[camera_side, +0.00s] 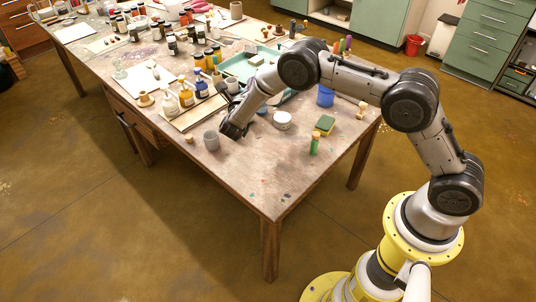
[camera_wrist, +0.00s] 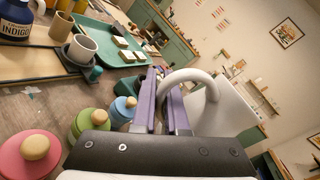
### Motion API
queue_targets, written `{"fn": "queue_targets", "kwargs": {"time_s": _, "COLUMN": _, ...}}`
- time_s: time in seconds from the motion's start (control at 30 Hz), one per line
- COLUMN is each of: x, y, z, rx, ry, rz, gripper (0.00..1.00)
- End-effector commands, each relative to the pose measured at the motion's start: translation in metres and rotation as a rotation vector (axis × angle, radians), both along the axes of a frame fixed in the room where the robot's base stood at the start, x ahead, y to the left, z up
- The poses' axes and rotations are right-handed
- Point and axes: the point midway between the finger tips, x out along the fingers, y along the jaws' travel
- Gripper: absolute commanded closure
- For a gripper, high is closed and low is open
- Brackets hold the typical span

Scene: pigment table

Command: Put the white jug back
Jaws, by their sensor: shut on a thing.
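The white jug (camera_wrist: 209,108) is close in the wrist view, with its curved handle towards my gripper. My gripper (camera_wrist: 160,88) has purple fingers and is shut on the jug's handle. The gripper hides part of the jug's near side. In the side view my gripper (camera_side: 228,133) is low over the front left part of the table. A grey cup-like thing (camera_side: 211,142) stands just left of it there; I cannot tell whether it is the jug. I cannot tell whether the jug touches the table.
A grey cup (camera_wrist: 83,47) sits on a dark saucer before the green tray (camera_wrist: 98,32). The table's front corner (camera_side: 270,190) is clear.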

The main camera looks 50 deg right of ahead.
Motion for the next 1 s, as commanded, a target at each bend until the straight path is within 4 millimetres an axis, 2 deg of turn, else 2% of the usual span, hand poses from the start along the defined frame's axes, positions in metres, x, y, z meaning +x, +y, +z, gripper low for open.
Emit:
{"fn": "queue_targets", "kwargs": {"time_s": 0.03, "x": -0.012, "y": 0.017, "z": 0.005, "rx": -0.002, "ry": 0.000, "rz": 0.030, "gripper": 1.00}}
{"fn": "queue_targets", "kwargs": {"time_s": 0.2, "x": -0.055, "y": 0.058, "z": 0.011, "rx": -0.003, "ry": 0.000, "rz": 0.121, "gripper": 1.00}}
{"fn": "queue_targets", "kwargs": {"time_s": 0.43, "x": -0.121, "y": 0.097, "z": 0.017, "rx": -0.006, "ry": -0.002, "rz": 0.247, "gripper": 1.00}}
{"fn": "queue_targets", "kwargs": {"time_s": 0.7, "x": -0.194, "y": 0.117, "z": 0.020, "rx": -0.008, "ry": -0.007, "rz": 0.388, "gripper": 1.00}}
{"fn": "queue_targets", "kwargs": {"time_s": 0.9, "x": -0.223, "y": 0.120, "z": 0.020, "rx": -0.008, "ry": -0.009, "rz": 0.448, "gripper": 1.00}}
{"fn": "queue_targets", "kwargs": {"time_s": 1.0, "x": -0.228, "y": 0.119, "z": 0.020, "rx": -0.009, "ry": -0.010, "rz": 0.460, "gripper": 1.00}}
